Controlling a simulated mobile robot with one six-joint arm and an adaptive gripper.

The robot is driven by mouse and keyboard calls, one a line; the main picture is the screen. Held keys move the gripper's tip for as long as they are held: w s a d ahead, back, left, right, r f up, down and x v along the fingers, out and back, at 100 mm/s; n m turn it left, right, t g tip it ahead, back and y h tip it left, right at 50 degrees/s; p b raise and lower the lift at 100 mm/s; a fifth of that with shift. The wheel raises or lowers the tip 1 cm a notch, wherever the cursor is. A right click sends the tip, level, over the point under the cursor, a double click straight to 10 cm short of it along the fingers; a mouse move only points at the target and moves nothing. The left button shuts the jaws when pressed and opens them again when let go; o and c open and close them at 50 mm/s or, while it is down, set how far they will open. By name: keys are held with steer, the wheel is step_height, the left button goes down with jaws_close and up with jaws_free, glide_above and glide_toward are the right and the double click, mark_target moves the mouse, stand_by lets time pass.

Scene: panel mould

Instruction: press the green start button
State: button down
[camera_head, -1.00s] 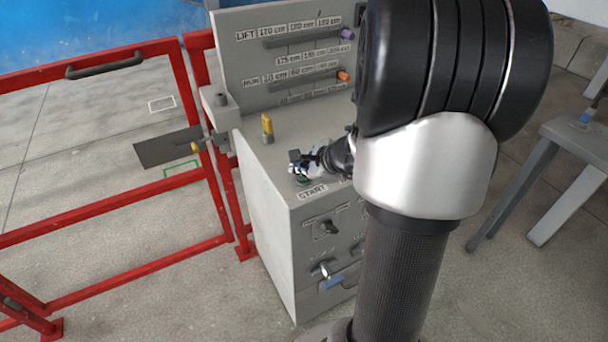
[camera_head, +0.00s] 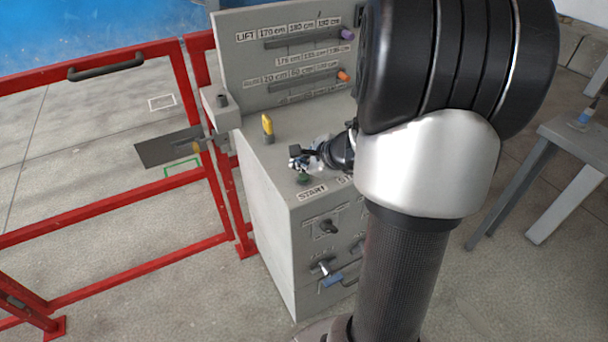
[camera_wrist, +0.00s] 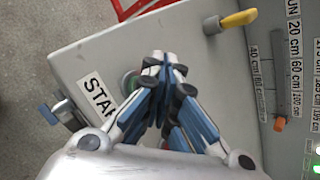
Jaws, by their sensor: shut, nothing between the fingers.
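The green start button (camera_head: 303,179) sits on the top face of the grey control cabinet (camera_head: 268,200), just behind the START label (camera_head: 312,191). In the wrist view the button (camera_wrist: 130,82) shows as a green and grey round edge, partly hidden by my fingers. My gripper (camera_head: 297,158) is shut and empty. Its fingertips appear close to the button, a little beyond it in the head view. In the wrist view the fingertips (camera_wrist: 164,64) lie to the right of the button's visible edge. I cannot tell the exact height gap.
A yellow-handled switch (camera_head: 267,126) stands on the cabinet top behind the gripper. The upright panel (camera_head: 250,75) with LIFT slots, purple and orange knobs rises behind. Red gate rails (camera_head: 120,212) stand at left. A black knob (camera_head: 328,227) and a blue-handled lever (camera_head: 330,279) project from the front.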

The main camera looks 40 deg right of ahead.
mark_target(302, 178)
steer(key=shift+r+p, duration=2.1)
steer(key=shift+r, duration=0.5)
steer(key=shift+f, duration=0.1)
